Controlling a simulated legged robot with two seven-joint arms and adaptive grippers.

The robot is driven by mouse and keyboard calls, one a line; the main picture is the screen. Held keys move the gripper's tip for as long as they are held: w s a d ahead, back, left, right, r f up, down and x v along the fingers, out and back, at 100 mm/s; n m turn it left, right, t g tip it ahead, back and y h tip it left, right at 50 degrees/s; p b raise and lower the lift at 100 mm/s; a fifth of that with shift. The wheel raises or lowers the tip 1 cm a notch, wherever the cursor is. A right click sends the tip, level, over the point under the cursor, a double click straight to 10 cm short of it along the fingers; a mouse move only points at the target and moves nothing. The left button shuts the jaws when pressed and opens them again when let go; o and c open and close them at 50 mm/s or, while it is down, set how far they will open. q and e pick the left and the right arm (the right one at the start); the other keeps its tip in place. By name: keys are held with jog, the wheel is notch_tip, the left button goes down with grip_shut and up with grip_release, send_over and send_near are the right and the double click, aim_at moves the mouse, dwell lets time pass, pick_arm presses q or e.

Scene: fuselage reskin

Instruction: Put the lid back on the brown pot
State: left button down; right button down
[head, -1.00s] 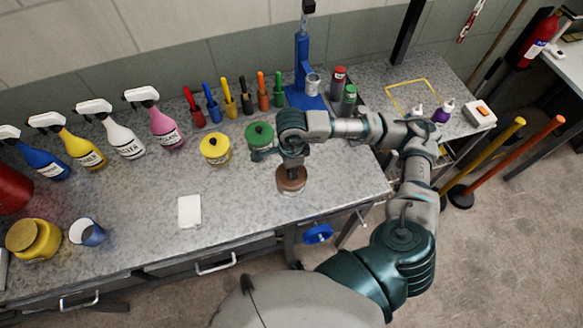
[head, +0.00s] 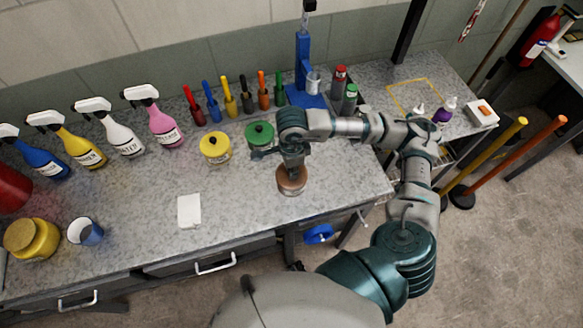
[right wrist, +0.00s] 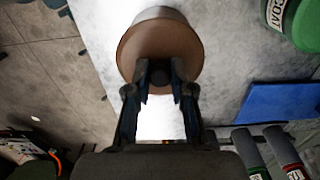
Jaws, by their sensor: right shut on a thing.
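The brown pot (head: 292,192) stands on the grey speckled bench near its front edge, below my right gripper. Its brown lid (head: 283,180) is over the pot's top. In the right wrist view the round brown lid (right wrist: 150,45) fills the upper middle, with a pale grey strip of the pot (right wrist: 168,14) showing past its far rim. My right gripper (head: 293,164) points down, its fingers shut on the lid's dark knob; the gripper also shows in the right wrist view (right wrist: 161,78). Whether the lid is fully seated is hard to tell. My left gripper is not in view.
A green pot (head: 260,136) and a yellow pot (head: 215,147) stand behind and to the left. Several markers, spray bottles and a blue stand (head: 304,75) line the back. A white block (head: 189,211) lies left, with clear bench between.

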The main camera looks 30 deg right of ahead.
jog(key=shift+f+b, duration=0.2)
jog(key=shift+b, duration=0.5)
dwell(1.2)
dwell(0.4)
jog(key=shift+c, duration=2.2)
grip_release()
jog(key=shift+r, duration=0.1)
jog(key=shift+r+p, duration=1.85)
jog(key=shift+r, duration=1.6)
